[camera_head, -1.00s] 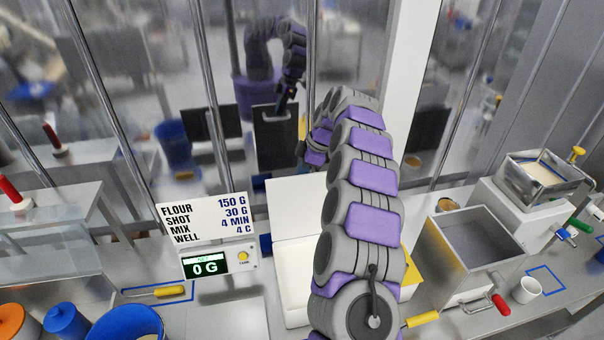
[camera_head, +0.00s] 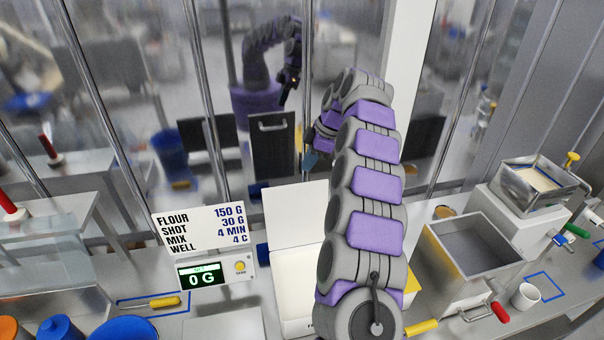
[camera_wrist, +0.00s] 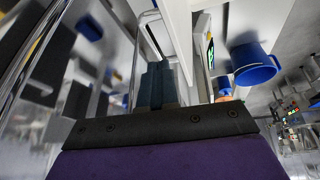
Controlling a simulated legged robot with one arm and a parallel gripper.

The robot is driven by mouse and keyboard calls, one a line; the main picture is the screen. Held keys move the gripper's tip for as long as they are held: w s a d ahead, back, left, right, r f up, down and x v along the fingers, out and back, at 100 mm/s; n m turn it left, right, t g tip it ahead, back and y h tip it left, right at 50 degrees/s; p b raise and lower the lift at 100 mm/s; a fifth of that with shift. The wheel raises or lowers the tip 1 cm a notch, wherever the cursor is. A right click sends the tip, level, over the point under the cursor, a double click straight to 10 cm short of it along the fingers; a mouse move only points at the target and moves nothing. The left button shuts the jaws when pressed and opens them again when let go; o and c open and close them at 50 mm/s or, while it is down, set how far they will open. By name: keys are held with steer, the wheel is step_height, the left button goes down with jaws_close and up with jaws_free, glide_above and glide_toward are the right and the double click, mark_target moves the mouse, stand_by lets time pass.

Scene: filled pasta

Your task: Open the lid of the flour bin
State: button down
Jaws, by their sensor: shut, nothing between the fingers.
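The flour bin (camera_head: 292,285) is a white box below the wall of glass, partly hidden by my arm. Its white lid (camera_head: 290,215) stands raised, upright at the bin's back edge, with the pale inside showing. My gripper (camera_head: 311,160) is above the lid's top edge, towards its right end, partly hidden by my arm. In the wrist view its blue-grey fingers (camera_wrist: 157,85) are together with nothing between them. A thin metal bar, perhaps the lid's handle (camera_wrist: 136,50), runs beside the fingers; whether they touch it I cannot tell.
The glass behind reflects my arm and a dark panel with a handle. Left are a scale with a sign (camera_head: 203,275), a yellow-handled tool (camera_head: 165,301) and a blue bowl (camera_head: 125,329). Right are a steel basin (camera_head: 470,250), a white cup (camera_head: 526,296) and a machine (camera_head: 520,215).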

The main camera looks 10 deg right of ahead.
steer(key=p+v, duration=0.3)
steer(key=v, duration=0.6)
steer(key=s+a+f+m+g+b, duration=0.1)
steer(key=s+a+f+m+b, duration=0.15)
steer(key=s, duration=0.45)
steer(key=s+a+f+m+h+b, duration=0.1)
steer(key=s+a+m+b, duration=0.25)
steer(key=s, duration=0.45)
steer(key=s+a+f+m+g+b, duration=0.1)
steer(key=s+a+f+m+b, duration=0.2)
steer(key=s, duration=0.4)
steer(key=s+f+m+h+b, duration=0.1)
steer(key=s+f+m+b, duration=0.1)
steer(key=s+f, duration=0.3)
steer(key=s+f+m+g+h+b, duration=0.1)
steer(key=s+f, duration=0.5)
steer(key=s, duration=0.8)
steer(key=s+f+m+h+b, duration=0.1)
steer(key=s+f+m+b, duration=0.3)
steer(key=s, duration=0.5)
step_height(320, 180, down, 2)
steer(key=shift+s+d+f, duration=0.15)
steer(key=shift+s+d, duration=0.1)
steer(key=shift+d, duration=0.2)
